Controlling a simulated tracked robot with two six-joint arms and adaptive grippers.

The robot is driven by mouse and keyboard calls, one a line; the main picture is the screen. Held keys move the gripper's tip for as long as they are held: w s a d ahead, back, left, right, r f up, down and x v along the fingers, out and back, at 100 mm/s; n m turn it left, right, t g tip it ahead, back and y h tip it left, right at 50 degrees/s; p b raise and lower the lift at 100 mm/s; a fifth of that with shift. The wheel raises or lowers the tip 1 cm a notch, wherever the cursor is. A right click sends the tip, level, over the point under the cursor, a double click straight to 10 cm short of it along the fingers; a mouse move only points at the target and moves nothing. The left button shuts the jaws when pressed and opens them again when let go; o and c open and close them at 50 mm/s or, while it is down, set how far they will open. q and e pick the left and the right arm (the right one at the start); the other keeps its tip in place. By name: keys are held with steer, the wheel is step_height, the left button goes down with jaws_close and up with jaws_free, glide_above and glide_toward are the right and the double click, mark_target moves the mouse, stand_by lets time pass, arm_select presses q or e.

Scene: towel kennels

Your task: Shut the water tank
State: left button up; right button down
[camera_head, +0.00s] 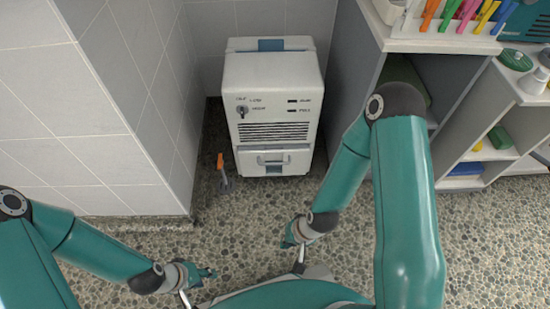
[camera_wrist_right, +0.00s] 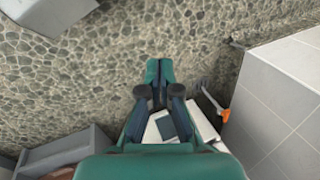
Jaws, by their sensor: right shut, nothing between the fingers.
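The water tank (camera_head: 262,167) is the low drawer-like front of a white boxy appliance (camera_head: 270,85) in the wall nook. It has a pale handle and a blue-grey strip. I cannot tell whether it sits flush or sticks out slightly. My right gripper (camera_head: 287,241) is shut and empty, in front of the appliance and apart from the tank. In the right wrist view the closed fingers (camera_wrist_right: 160,75) hide much of a white body with a dark blue patch (camera_wrist_right: 174,125). My left gripper (camera_head: 208,273) is low and further left, holding nothing visible; its jaw opening is unclear.
Grey shelving (camera_head: 450,95) with colourful items stands at right. The floor directly before the tank is clear.

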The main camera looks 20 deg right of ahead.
steer(key=w+d+f+m+t+h, duration=0.1)
steer(key=w+f+m+t, duration=0.15)
steer(key=w+m, duration=0.65)
steer(key=m+t+h+b, duration=0.1)
steer(key=m+t+h, duration=0.4)
steer(key=m, duration=2)
glide_toward(275, 156)
steer(key=b+x, duration=0.3)
steer(key=x, duration=0.3)
steer(key=shift+d+f+b, duration=0.1)
steer(key=shift+f+b, duration=0.15)
steer(key=shift+b, duration=0.1)
